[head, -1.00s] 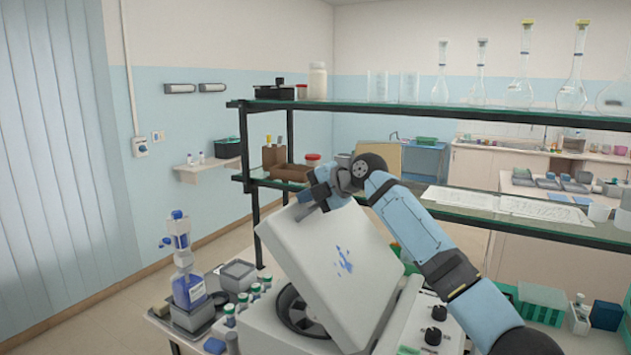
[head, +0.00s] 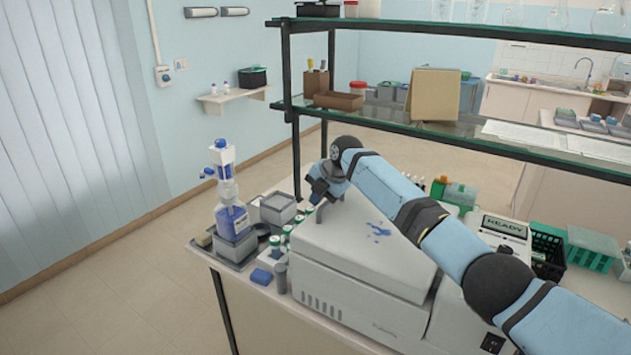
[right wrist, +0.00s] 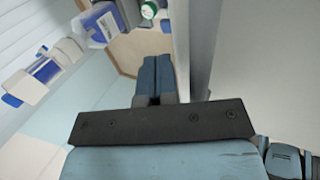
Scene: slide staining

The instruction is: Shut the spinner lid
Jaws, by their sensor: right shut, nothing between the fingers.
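The spinner is a white box-shaped machine (head: 370,318) on the bench, with vents low on its front. Its pale grey lid (head: 345,240), with blue smears on top, lies down over the body, and the bowl is hidden. My right gripper (head: 318,195) is at the lid's left back edge, beside a small grey handle-like part. Its fingers are shut with nothing between them, as the right wrist view (right wrist: 157,75) also shows. I cannot tell whether it touches the lid. My left gripper is not in view.
A blue-labelled dispenser bottle (head: 232,218), a grey box (head: 278,208) and several green-capped bottles stand left of the spinner. A glass shelf (head: 450,140) runs behind and above my right arm. A device reading READY (head: 504,228) is at the right.

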